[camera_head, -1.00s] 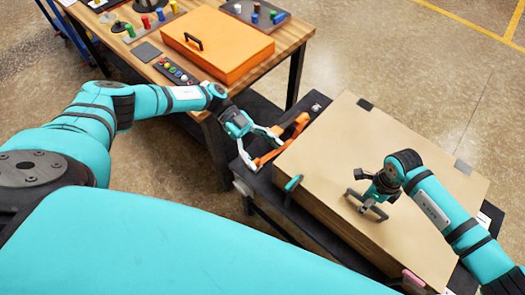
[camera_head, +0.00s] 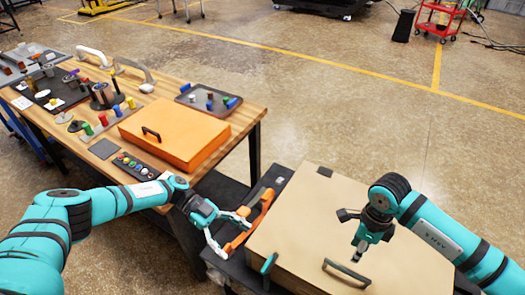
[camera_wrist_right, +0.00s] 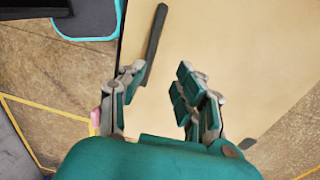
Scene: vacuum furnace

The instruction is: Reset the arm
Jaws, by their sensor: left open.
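My left gripper (camera_head: 233,231) is open at the left side of the beige box lid (camera_head: 325,220), with its fingers beside an orange lever-like part (camera_head: 256,220). I cannot tell whether they touch it. My right gripper (camera_head: 361,243) is above the lid, clear of the black bar handle (camera_head: 347,273). In the right wrist view, the right gripper (camera_wrist_right: 158,90) has its two fingers spread with nothing between them. The handle (camera_wrist_right: 154,45) lies beyond the fingertips, on the lid.
A wooden table (camera_head: 100,137) at the left holds an orange case (camera_head: 178,135), a button panel (camera_head: 142,166), a dark tray (camera_head: 209,100) and several small coloured parts. A teal knob (camera_head: 269,263) sits at the box's left edge. Open floor lies behind the box.

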